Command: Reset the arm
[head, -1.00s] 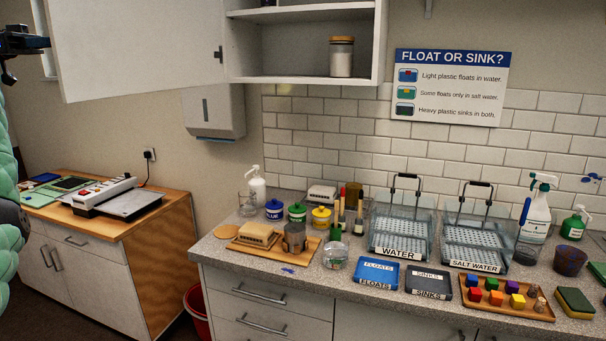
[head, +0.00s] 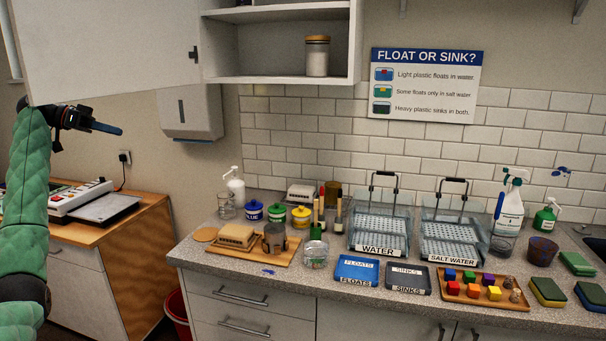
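My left arm, in a green padded sleeve, rises at the left edge of the head view. Its black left gripper (head: 108,129) points right, in the air in front of the wall and below the open cabinet door. The fingers show side-on as one dark blue shape, so their opening cannot be told. Nothing is seen hanging from them. The gripper is well apart from the counter and its objects. My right gripper is out of view.
The open cabinet door (head: 110,50) hangs above the gripper. A paper towel dispenser (head: 191,114) is on the wall to its right. The counter at the right holds a water tank (head: 379,222), a salt water tank (head: 452,230), a block tray (head: 520,304) and trays marked floats (head: 357,268) and sinks (head: 408,281).

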